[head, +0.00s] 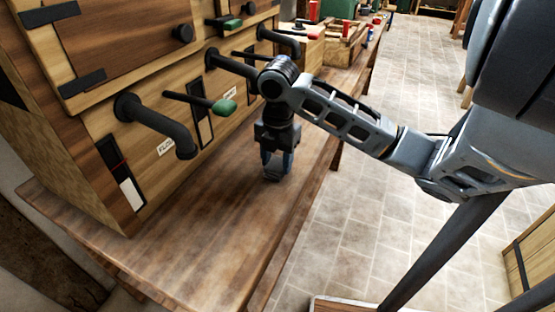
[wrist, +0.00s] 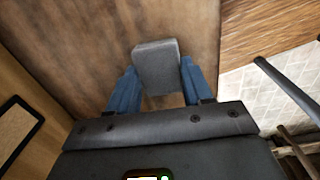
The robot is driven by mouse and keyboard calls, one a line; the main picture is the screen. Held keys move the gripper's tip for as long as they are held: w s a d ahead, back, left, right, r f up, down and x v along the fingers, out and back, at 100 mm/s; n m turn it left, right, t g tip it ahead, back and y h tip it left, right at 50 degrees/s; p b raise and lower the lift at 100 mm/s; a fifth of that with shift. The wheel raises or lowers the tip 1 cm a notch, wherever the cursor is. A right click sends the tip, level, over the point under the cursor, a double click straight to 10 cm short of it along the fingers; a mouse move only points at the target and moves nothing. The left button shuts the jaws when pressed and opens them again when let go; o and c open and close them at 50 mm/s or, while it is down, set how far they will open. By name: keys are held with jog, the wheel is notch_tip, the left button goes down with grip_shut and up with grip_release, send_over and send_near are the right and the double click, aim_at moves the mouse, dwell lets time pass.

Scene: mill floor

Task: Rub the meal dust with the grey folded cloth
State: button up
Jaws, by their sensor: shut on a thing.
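The grey folded cloth (wrist: 156,62) is between the two blue fingers of my gripper (wrist: 157,82) in the wrist view. My gripper is shut on it. In the head view my gripper (head: 276,164) points down at the brown wooden bench top (head: 200,240), in front of the wooden cabinet. The fingertips are at or just above the wood; I cannot tell if the cloth touches it. I cannot make out any meal dust on the bench in either view; my gripper and the cloth hide part of the wood.
A wooden cabinet (head: 85,140) stands along the bench's left side. Its dark spouts (head: 150,122) and green-tipped levers (head: 222,107) jut out over the bench. A wooden crate (head: 340,45) and red items are at the far end. The near bench top is clear, with tiled floor (head: 370,220) to the right.

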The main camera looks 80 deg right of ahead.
jog(key=shift+r+p, duration=1.2)
jog(key=shift+r, duration=1.25)
jog(key=shift+r+p, duration=0.8)
jog(key=shift+r, duration=0.75)
jog(key=shift+d, duration=0.1)
